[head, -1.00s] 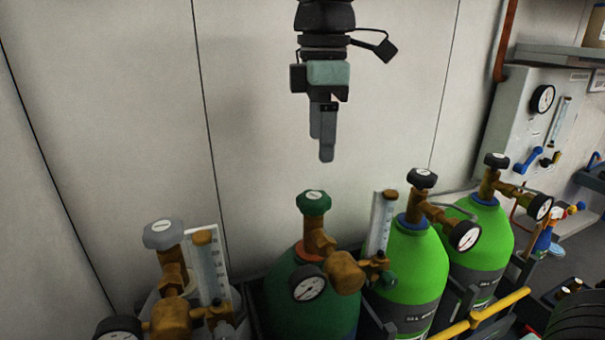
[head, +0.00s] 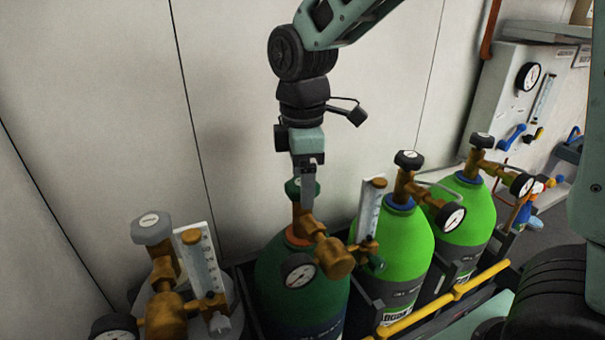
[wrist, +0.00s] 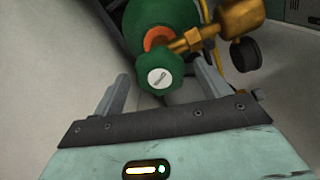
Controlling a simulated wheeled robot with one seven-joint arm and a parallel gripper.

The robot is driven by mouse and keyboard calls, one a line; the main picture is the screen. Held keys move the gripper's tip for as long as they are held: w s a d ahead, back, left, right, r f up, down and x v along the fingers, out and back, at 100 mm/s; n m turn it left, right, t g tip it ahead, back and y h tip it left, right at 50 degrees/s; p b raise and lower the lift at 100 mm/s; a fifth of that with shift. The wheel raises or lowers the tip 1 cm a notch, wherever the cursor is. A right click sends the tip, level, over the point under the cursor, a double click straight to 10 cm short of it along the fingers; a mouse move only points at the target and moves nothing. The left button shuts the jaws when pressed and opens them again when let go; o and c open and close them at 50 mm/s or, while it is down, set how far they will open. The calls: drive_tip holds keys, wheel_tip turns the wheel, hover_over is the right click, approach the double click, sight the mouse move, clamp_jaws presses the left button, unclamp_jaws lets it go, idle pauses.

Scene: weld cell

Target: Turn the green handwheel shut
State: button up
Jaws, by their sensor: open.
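The green handwheel (head: 293,187) sits on top of the brass valve of the dark green cylinder (head: 270,268). In the head view my gripper (head: 307,205) points down in front of it and hides part of it. The fingers are apart, and a gap shows between the left finger and the wheel. Whether the right finger touches the wheel I cannot tell.
A gauge (head: 298,271) and brass regulator (head: 334,257) stick out just below the handwheel. A grey-topped cylinder valve (head: 152,228) stands left, and two bright green cylinders (head: 400,250) stand right. A yellow rail (head: 455,293) runs in front. The wall is close behind.

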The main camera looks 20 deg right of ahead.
drive_tip(key=shift+f, duration=0.25)
drive_tip(key=c, duration=1)
